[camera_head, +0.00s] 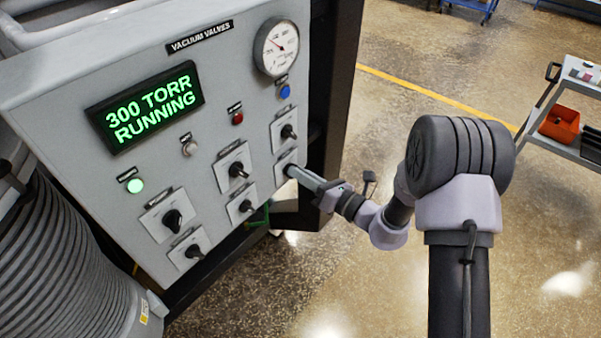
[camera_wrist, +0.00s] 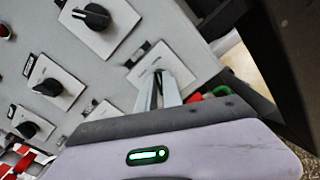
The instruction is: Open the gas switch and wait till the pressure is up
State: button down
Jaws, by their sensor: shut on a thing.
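The valve panel (camera_head: 205,90) carries several black rotary switches on white plates. My gripper (camera_head: 291,170) reaches its lower right switch (camera_head: 282,160) and is shut on the knob. In the wrist view, my gripper's fingers (camera_wrist: 158,88) meet this switch's plate (camera_wrist: 148,67); they hide most of the knob, so its turn angle cannot be told. Its label is too small to read. The green display (camera_head: 148,107) reads "300 TORR RUNNING". The round gauge (camera_head: 277,47) has a red needle pointing to the upper left.
Another switch (camera_head: 288,132) sits just above the held one, with others to the left. A ribbed grey hose (camera_head: 60,260) stands at left.

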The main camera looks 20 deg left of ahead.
jog(key=c, duration=1.5)
grip_release()
jog(key=p+v, duration=0.2)
jog(key=v, duration=1.5)
jog(key=shift+s+d, duration=0.2)
jog(key=shift+d, duration=0.05)
